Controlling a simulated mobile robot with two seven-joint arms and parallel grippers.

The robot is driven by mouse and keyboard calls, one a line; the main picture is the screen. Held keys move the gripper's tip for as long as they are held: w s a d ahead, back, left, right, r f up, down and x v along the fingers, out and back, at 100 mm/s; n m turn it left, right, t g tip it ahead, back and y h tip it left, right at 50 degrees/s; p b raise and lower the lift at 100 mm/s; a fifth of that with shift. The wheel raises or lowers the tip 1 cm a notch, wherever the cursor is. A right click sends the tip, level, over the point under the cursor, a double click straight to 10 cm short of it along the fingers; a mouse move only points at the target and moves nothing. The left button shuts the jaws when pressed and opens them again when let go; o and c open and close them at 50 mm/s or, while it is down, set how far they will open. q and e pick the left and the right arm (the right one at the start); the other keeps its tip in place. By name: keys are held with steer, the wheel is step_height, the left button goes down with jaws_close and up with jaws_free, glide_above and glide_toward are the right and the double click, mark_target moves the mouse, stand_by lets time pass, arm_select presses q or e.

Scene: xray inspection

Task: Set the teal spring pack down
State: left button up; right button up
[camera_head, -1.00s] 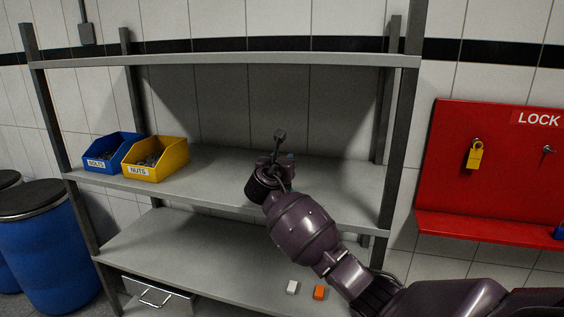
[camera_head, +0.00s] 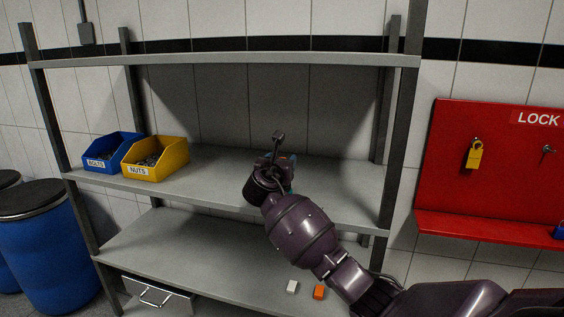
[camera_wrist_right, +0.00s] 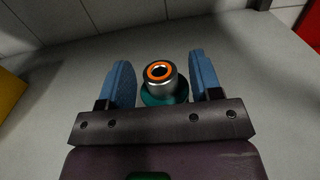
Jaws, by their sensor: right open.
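The teal spring pack (camera_wrist_right: 158,97) shows in the right wrist view as a teal base with a metal cylinder and an orange ring on top. It appears to stand upright on the grey middle shelf (camera_head: 215,165). My right gripper (camera_wrist_right: 163,80) is open, with one blue finger on each side of the pack and a visible gap to each. In the head view my right gripper (camera_head: 277,162) is over the right part of that shelf, and my wrist hides most of the pack. My left gripper is in neither view.
A blue bolts bin (camera_head: 100,163) and a yellow nuts bin (camera_head: 158,171) stand at the shelf's left. The upper shelf (camera_head: 220,60) is overhead. A white block (camera_head: 292,287) and an orange block (camera_head: 319,292) lie on the lower shelf. Shelf between bins and gripper is clear.

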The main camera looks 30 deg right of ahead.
steer(key=v, duration=1.1)
steer(key=s+a+f+m+y, duration=0.2)
steer(key=s+f+m+y, duration=0.3)
steer(key=f, duration=0.8)
steer(key=s+a+f+m+y, duration=0.1)
steer(key=s+f+m+y, duration=0.4)
steer(key=f, duration=0.8)
steer(key=s+a+f+m+y, duration=0.1)
steer(key=s+f+m, duration=0.4)
steer(key=s, duration=0.6)
steer(key=s+a+f+m+y, duration=0.2)
steer(key=s+f+m, duration=0.4)
steer(key=s+m, duration=0.4)
steer(key=shift+s+a+f+y, duration=0.2)
steer(key=shift+s+a+y, duration=0.15)
steer(key=shift+a, duration=0.1)
